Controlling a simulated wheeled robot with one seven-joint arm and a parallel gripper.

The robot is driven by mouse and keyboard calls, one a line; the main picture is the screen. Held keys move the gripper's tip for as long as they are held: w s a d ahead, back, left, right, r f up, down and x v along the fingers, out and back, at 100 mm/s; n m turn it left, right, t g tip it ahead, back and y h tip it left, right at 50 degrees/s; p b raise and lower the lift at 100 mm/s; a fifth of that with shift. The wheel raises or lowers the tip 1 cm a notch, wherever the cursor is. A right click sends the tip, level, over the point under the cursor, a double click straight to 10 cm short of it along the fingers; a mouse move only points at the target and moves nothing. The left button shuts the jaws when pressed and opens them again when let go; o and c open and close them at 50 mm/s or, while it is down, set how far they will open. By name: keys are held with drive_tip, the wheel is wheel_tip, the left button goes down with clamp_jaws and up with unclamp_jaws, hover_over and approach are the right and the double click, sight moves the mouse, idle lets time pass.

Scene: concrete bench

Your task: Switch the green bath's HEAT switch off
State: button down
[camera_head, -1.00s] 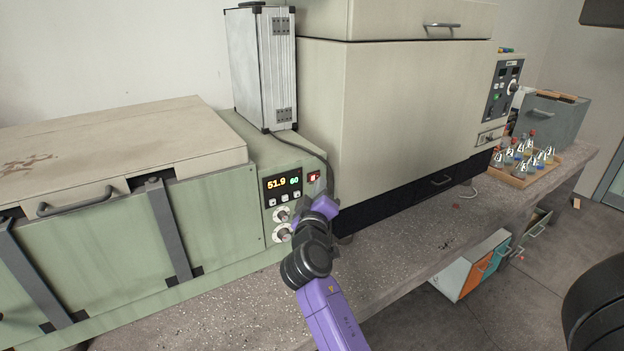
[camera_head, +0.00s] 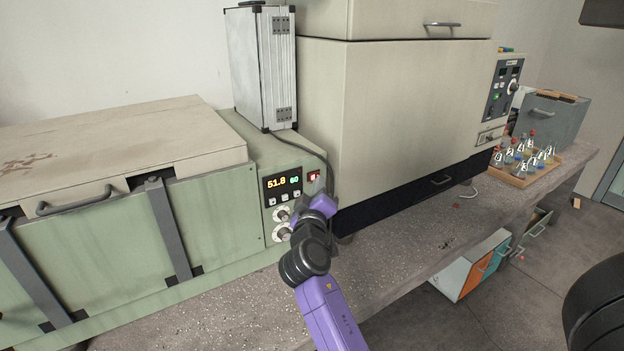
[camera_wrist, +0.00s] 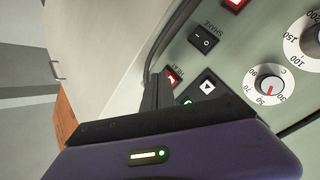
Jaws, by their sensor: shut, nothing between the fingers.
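The green bath (camera_head: 225,215) stands at the left of the bench, with a control panel on its right front. Its display (camera_head: 283,184) reads 51.8 beside a green 60. A red switch (camera_head: 313,176) is right of the display. In the wrist view the red HEAT switch (camera_wrist: 173,78) shows near my fingertips, partly hidden; I cannot tell its position or whether I touch it. The black SHAKE switch (camera_wrist: 205,41) is beyond it. My gripper (camera_head: 320,188) is shut and empty, close below the red switch. It also shows in the wrist view (camera_wrist: 158,92).
A dial (camera_wrist: 268,85) and an arrow button (camera_wrist: 208,87) lie close to the fingers. A large beige oven (camera_head: 400,110) is close on the right. Bottles (camera_head: 525,155) stand farther right.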

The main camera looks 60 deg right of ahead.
drive_tip(key=shift+w+d, duration=0.2)
drive_tip(key=shift+w, duration=0.25)
idle(0.6)
drive_tip(key=shift+s, duration=0.15)
drive_tip(key=shift+s+a, duration=0.3)
drive_tip(key=shift+s, duration=0.2)
idle(0.3)
drive_tip(key=shift+s+a, duration=0.35)
drive_tip(key=shift+s, duration=0.4)
drive_tip(key=shift+s+a, duration=0.35)
drive_tip(key=shift+s, duration=0.4)
drive_tip(key=shift+s+a, duration=0.35)
drive_tip(key=shift+s, duration=0.4)
